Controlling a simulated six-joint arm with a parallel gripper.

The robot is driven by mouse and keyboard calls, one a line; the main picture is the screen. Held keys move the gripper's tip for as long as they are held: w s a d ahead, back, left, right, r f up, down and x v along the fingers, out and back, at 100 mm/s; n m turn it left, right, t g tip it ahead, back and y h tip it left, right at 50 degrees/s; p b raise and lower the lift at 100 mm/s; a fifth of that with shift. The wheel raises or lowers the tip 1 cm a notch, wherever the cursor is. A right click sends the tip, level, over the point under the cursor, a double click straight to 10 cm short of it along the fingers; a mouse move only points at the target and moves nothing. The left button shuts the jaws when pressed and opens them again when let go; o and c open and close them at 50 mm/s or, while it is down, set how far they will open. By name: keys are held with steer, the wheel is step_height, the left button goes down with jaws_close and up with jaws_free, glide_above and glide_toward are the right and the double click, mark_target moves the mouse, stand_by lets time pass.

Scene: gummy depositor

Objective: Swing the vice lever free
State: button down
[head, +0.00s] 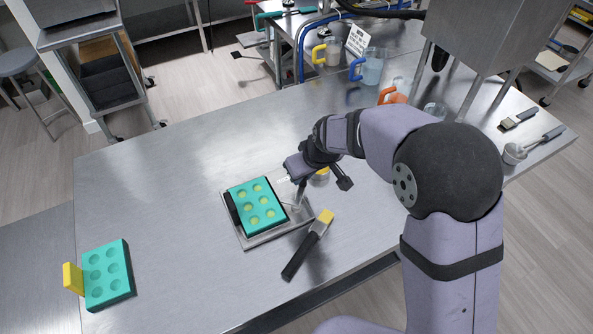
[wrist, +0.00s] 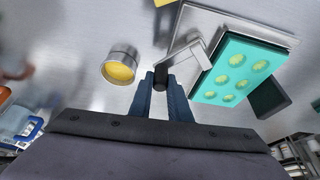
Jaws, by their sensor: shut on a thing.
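The vice (head: 246,238) is a grey metal base holding a teal mould (head: 256,205) with yellow-filled cavities; the mould also shows in the wrist view (wrist: 240,70). The vice lever is a grey bar (wrist: 186,58) at the side of the mould, with a dark grip (wrist: 161,73) at its end. My gripper (head: 297,186) is at that side of the vice. In the wrist view its fingertips (wrist: 162,82) are closed around the dark grip. The fingers hide part of the grip.
A small metal cup with yellow contents (wrist: 121,69) stands close beside my gripper. A yellow-tipped scraper (head: 312,243) lies in front of the vice. Another teal mould (head: 106,273) with a yellow block lies at the left. Jugs (head: 370,68) stand at the back. The table's left middle is clear.

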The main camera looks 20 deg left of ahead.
steer(key=shift+s+d+m+t+h+p, duration=0.1)
steer(key=shift+d+m+t+h+p, duration=0.25)
steer(key=shift+m, duration=0.55)
steer(key=shift+d+m+t+h+p, duration=0.15)
steer(key=shift+d+m+p, duration=0.35)
steer(key=shift+m, duration=0.4)
steer(key=shift+d, duration=0.15)
steer(key=c, duration=1.6)
jaws_free()
steer(key=shift+c, duration=0.2)
steer(key=b+v, duration=0.2)
steer(key=v, duration=0.5)
steer(key=shift+r, duration=0.15)
steer(key=shift+s, duration=0.1)
